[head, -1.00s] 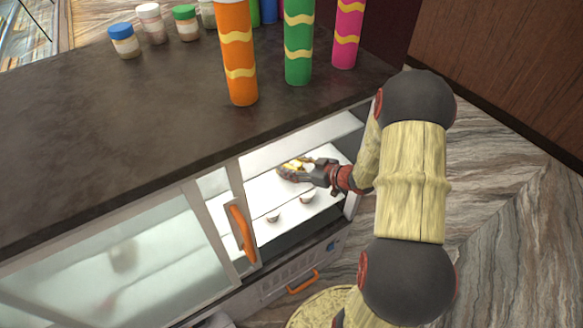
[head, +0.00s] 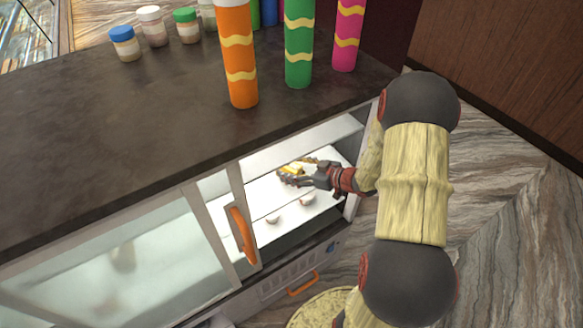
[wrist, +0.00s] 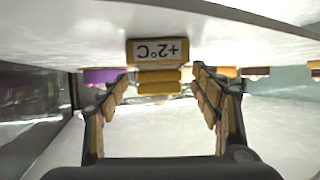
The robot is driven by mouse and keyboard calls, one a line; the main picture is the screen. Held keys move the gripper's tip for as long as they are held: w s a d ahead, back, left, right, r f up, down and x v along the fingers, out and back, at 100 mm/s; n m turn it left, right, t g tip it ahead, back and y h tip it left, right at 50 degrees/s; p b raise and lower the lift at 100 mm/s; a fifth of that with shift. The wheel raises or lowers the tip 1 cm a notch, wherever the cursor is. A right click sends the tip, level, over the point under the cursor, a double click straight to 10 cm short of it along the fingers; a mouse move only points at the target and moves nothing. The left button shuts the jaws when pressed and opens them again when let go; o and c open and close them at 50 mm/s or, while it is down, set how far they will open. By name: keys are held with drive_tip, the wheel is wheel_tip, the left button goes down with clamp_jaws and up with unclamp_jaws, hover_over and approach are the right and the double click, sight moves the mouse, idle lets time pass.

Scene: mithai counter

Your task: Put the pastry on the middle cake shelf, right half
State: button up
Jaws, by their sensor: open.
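My gripper (head: 292,174) reaches into the open right side of the white display case, above a white shelf (head: 262,198) below the top one. Its fingers are spread. In the wrist view, the gripper (wrist: 158,90) has a yellow block (wrist: 158,80), probably the pastry, between or just beyond its fingertips. I cannot tell if it touches a finger, and in the head view the fingers largely hide that spot. The wrist view appears upside down, with the white shelf surface (wrist: 60,30) at the top.
A "+2°C" sign (wrist: 158,50) is in line with the fingers. Two small round cakes (head: 272,217) (head: 307,199) sit towards the shelf front. A sliding glass door with an orange handle (head: 240,232) borders the opening's left. Tall orange (head: 238,60) and green (head: 299,45) canisters stand on the counter.

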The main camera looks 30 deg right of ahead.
drive_tip(key=p+v, duration=0.3)
drive_tip(key=v, duration=0.6)
drive_tip(key=shift+s+d+r+p, duration=0.15)
drive_tip(key=shift+s+r+p, duration=0.1)
drive_tip(key=shift+p, duration=0.15)
drive_tip(key=shift+s+d+r, duration=0.15)
drive_tip(key=shift+s+d, duration=0.1)
drive_tip(key=shift+s, duration=0.45)
